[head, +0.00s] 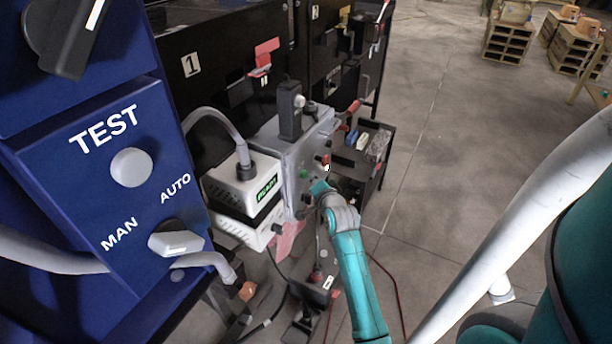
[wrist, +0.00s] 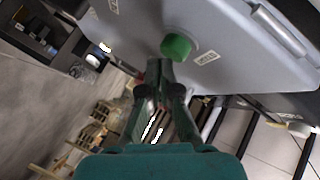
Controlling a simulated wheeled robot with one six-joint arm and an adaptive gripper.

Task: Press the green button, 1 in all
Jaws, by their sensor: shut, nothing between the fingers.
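The green button (wrist: 176,47) sticks out of a grey control box (wrist: 225,22) in the wrist view. In the head view the green button (head: 304,174) is small on the front face of the grey box (head: 297,150). My gripper (wrist: 160,66) is shut and empty, with its fingertips just below the button in the wrist view. I cannot tell whether they touch it. In the head view my gripper (head: 320,187) is close to the box face, a little right of and below the button.
A blue panel (head: 70,170) with a TEST button and a MAN/AUTO knob fills the left of the head view. A white unit (head: 243,185) stands left of the grey box. A red button (head: 325,160) is near the green one. Open floor (head: 440,130) lies to the right.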

